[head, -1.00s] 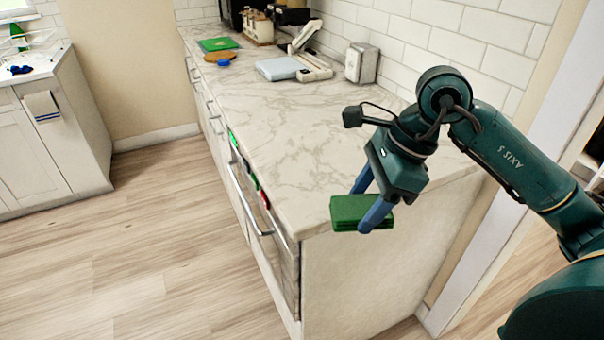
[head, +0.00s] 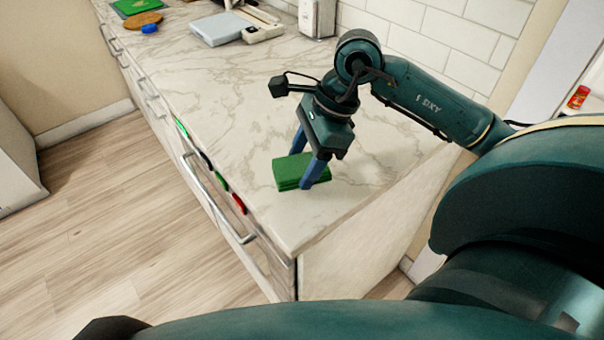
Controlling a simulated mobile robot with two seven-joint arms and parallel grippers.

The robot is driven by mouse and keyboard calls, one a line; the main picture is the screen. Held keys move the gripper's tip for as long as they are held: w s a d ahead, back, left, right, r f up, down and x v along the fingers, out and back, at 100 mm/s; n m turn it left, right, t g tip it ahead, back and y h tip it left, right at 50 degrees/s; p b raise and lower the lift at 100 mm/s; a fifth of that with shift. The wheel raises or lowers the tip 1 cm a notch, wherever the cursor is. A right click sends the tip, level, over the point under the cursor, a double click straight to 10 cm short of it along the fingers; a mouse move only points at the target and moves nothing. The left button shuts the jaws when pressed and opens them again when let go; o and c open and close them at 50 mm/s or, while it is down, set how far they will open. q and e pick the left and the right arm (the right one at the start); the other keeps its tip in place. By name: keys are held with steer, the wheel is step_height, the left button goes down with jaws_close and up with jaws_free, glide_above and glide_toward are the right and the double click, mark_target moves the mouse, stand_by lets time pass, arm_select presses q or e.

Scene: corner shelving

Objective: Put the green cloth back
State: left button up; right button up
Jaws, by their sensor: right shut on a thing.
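The green cloth (head: 290,172) is a folded, layered pad at the near end of the marble counter. My right gripper (head: 304,170) comes down over it from above and is shut on it, with one blue finger on the near side and the other on the far side. The cloth is at or just above the counter top; I cannot tell if it touches. My left gripper is not in the head view.
The marble counter (head: 225,105) is clear around the cloth. Farther back are a light grey box (head: 219,29), a white device (head: 262,33), a silver box (head: 317,18), a green board (head: 135,6) and a blue item (head: 149,28). A drawer handle (head: 215,195) juts from the front.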

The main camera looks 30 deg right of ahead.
step_height(320, 180, down, 4)
steer(key=shift+f, duration=0.1)
steer(key=shift+w+f, duration=0.1)
steer(key=shift+f, duration=0.1)
steer(key=o, duration=1)
steer(key=shift+c, duration=0.2)
